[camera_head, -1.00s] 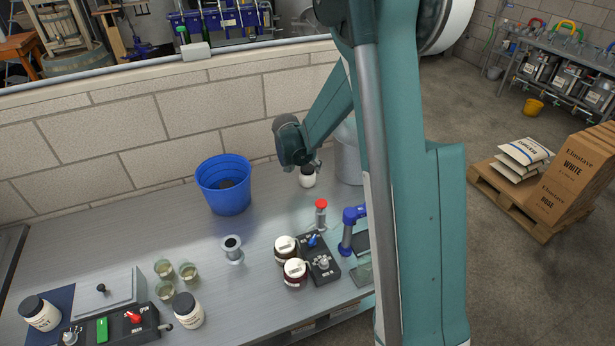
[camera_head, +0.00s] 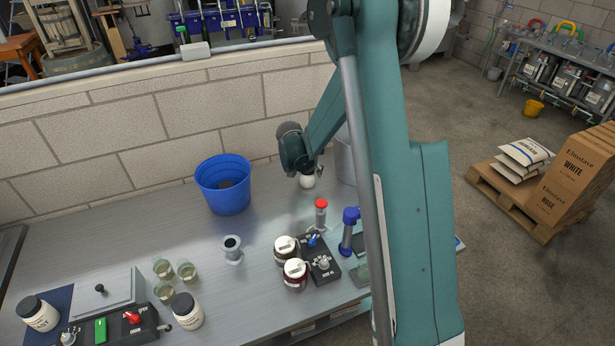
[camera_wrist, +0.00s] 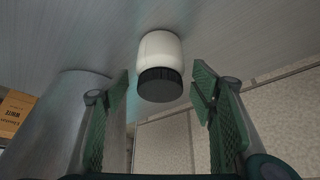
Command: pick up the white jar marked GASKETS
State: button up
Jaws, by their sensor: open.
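A white jar with a black lid (camera_wrist: 160,50) is in the wrist view, ahead of my gripper (camera_wrist: 160,88). My gripper is open, with one green finger on each side of the jar's dark lid; no contact with the jar shows. In the head view my gripper (camera_head: 311,168) is just above the same jar (camera_head: 307,182) near the wall, hiding its lid. No label can be read on this jar. Two similar white jars with dark lids stand at the front left, one at the far left (camera_head: 42,317) and one nearer the middle (camera_head: 188,314).
A grey metal cylinder (camera_head: 345,160) stands close right of the jar in the head view. A blue bucket (camera_head: 223,190) stands to its left. A red-topped item (camera_head: 321,214), a blue-topped stand (camera_head: 348,232) and two dark jars with pale lids (camera_head: 285,250) are nearer the front.

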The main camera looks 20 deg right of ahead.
jog(key=c, duration=1)
jog(key=shift+r+p, duration=0.65)
jog(key=shift+r, duration=4.35)
